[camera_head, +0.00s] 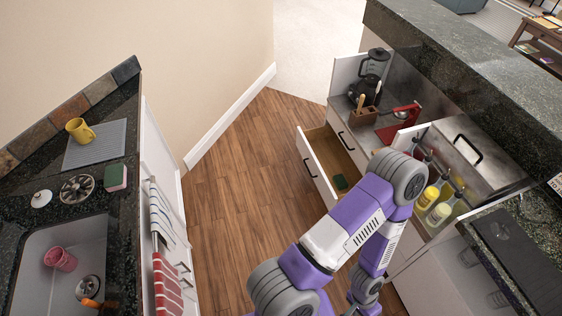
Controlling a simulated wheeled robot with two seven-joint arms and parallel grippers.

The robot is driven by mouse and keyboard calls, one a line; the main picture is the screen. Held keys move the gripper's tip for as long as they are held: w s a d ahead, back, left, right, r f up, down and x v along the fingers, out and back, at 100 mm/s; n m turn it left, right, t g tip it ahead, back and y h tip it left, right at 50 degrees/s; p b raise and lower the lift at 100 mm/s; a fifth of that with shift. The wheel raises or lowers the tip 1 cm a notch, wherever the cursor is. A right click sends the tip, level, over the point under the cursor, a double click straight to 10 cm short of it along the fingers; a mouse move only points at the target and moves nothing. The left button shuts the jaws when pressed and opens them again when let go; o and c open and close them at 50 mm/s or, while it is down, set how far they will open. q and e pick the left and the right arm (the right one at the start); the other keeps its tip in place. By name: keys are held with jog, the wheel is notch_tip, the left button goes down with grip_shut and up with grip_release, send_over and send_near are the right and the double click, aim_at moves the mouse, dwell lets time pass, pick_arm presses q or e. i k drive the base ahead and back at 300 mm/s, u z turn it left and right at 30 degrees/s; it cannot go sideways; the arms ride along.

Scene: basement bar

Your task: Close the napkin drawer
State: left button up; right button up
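An open drawer (318,183) with a white front, a dark handle and a wooden inside is pulled out from the right-hand counter. A small dark green item (341,183) lies in it; I see no napkins. It is the only drawer that I see standing open. One purple and white arm of mine rises from the bottom edge, bends beside the drawer and goes down to its wrist at the bottom edge. The arm is in front of part of the counter and the drawer's near side. Its gripper fingers are not visible. My other arm is not in view.
The wood floor (230,150) left of the drawer is clear. The right counter holds a coffee maker (370,75), a wooden utensil holder (362,114) and several bottles. The left counter has a sink (90,235), a yellow mug (80,131) and hanging towels (165,285).

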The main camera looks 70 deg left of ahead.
aim_at(324, 156)
jog(key=u, duration=2.25)
jog(key=i, duration=1.75)
jog(key=z, duration=0.45)
